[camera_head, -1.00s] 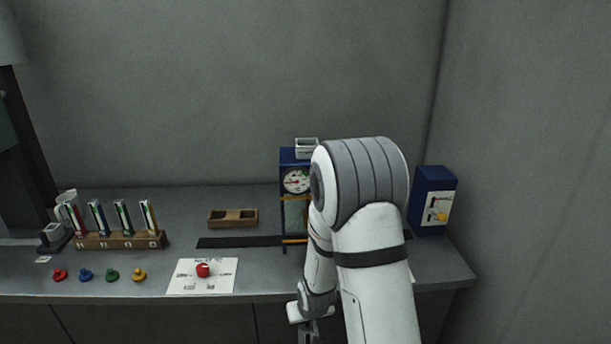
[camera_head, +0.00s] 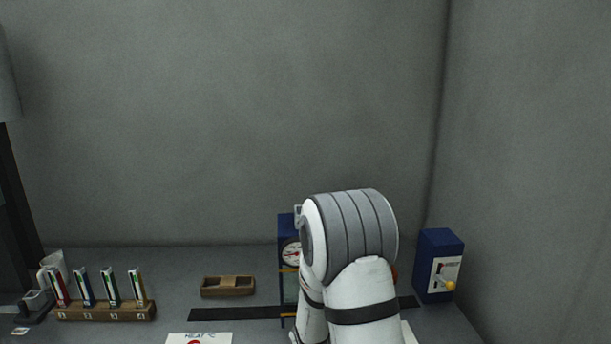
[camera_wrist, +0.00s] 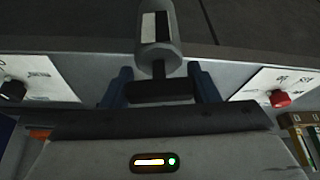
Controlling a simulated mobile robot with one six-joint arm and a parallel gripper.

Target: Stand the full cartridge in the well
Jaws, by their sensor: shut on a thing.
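My gripper (camera_wrist: 160,88) shows in the wrist view as two blue fingers, shut on a grey cartridge-like piece (camera_wrist: 174,33) with a white and black stripe. In the head view my arm hides the gripper and this piece. Several slim cartridges with coloured stripes (camera_head: 110,287) stand in a wooden rack (camera_head: 104,313) at the left. I cannot tell which opening is the well.
A wooden two-compartment tray (camera_head: 228,292) lies mid-bench. A blue gauge stand (camera_head: 284,228) is partly behind my arm. A blue box with a yellow-tipped lever (camera_head: 438,265) stands at right. A white card with a red knob (camera_wrist: 280,98) shows at right in the wrist view, another card with a black knob (camera_wrist: 14,91) at left.

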